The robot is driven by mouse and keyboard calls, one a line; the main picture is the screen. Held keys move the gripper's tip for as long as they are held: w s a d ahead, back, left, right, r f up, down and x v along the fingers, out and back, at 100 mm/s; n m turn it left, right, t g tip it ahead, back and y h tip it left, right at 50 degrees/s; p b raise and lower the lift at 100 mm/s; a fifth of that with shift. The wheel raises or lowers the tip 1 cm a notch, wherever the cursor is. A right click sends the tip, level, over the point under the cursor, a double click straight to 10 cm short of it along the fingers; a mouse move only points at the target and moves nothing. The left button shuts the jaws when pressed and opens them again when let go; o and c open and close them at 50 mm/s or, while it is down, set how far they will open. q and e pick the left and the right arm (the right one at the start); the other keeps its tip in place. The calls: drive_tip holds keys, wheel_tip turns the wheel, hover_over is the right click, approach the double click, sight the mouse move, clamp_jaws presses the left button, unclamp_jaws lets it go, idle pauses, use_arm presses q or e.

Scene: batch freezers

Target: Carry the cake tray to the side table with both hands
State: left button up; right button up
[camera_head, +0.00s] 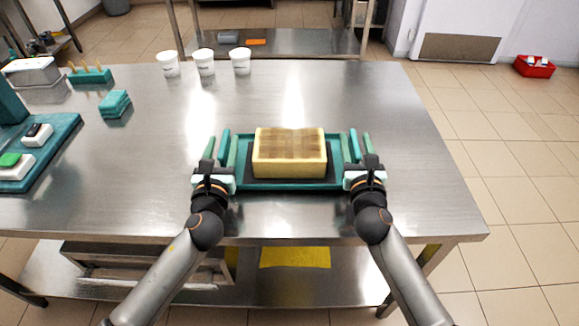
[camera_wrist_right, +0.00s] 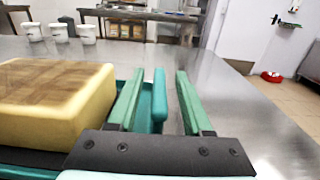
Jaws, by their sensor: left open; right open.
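The teal cake tray (camera_head: 290,186) lies on the steel table near its front edge. A pale yellow cake with a brown top (camera_head: 290,150) sits on it, over a dark base. My left gripper (camera_head: 220,146) is open, its fingers on either side of the tray's left upright handle. My right gripper (camera_head: 356,143) is open around the right handle. In the right wrist view the handle (camera_wrist_right: 160,98) stands between the two green fingers, closer to the left one, with a gap to the right one. The cake (camera_wrist_right: 60,95) shows there too.
Three white tubs (camera_head: 204,62) stand at the table's back. Teal folded cloths (camera_head: 115,103), a teal rack (camera_head: 89,76) and a teal machine base (camera_head: 45,150) are at left. The table (camera_head: 410,130) is clear right of the tray. Another steel table (camera_head: 290,45) stands behind; a red bin (camera_head: 534,67) is on the floor.

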use_arm(q)
drive_tip(key=s, duration=1)
drive_tip(key=shift+s, duration=0.5)
use_arm(e)
drive_tip(key=shift+s, duration=0.6)
drive_tip(key=s, duration=1.1)
